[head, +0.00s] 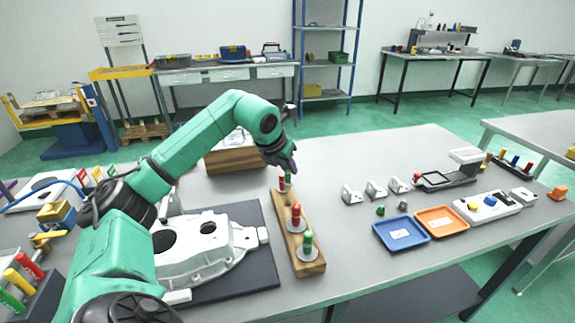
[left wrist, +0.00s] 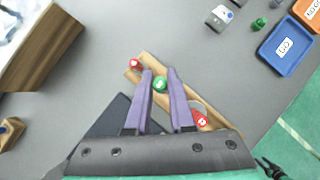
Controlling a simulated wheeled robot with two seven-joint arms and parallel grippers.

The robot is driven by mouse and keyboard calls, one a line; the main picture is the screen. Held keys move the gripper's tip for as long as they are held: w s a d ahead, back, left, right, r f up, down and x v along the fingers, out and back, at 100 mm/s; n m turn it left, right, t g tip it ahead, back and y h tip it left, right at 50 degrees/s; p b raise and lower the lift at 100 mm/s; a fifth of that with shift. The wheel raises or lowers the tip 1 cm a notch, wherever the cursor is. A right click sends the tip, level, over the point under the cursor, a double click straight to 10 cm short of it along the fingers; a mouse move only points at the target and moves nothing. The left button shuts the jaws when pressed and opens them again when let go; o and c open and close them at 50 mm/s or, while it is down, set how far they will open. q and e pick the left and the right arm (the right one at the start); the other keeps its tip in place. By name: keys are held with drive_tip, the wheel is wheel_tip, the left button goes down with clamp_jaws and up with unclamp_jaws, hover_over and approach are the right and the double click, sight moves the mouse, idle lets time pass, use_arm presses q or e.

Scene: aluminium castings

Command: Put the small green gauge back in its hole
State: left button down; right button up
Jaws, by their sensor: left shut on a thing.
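The small green gauge (head: 288,177) shows just under my left gripper (head: 281,160) in the head view. In the left wrist view the gauge (left wrist: 160,84) is between the purple fingers of my left gripper (left wrist: 160,72), which is shut on it. It is over the far part of the wooden rack (head: 309,267), beside a small red gauge (head: 282,186). I cannot tell whether its lower end is in a hole or above it. A dark part at the lower right of the left wrist view looks like my right gripper (left wrist: 270,168); its fingers are unclear.
A larger red gauge (head: 296,217) and a larger green gauge (head: 307,243) stand nearer in the rack. A casting (head: 205,255) lies left of it. A wooden box (head: 236,158) stands behind. Blue (head: 401,234) and orange trays (head: 443,221) lie to the right.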

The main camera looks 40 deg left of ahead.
sight(287, 189)
use_arm(q)
drive_tip(key=f+b, duration=0.2)
drive_tip(key=f, duration=0.1)
drive_tip(key=shift+s+f, duration=0.2)
drive_tip(key=shift+w+f, duration=0.15)
use_arm(e)
drive_tip(key=f, duration=0.1)
drive_tip(key=s+f, duration=0.1)
drive_tip(key=f, duration=0.1)
drive_tip(key=shift+s, duration=0.2)
drive_tip(key=shift+w+r, duration=0.15)
drive_tip(key=shift+r, duration=0.1)
idle(0.6)
use_arm(q)
drive_tip(key=shift+f+b, duration=1.5)
drive_tip(key=shift+f, duration=0.5)
use_arm(e)
drive_tip(key=shift+f, duration=1.7)
use_arm(q)
drive_tip(key=c, duration=0.7)
unclamp_jaws()
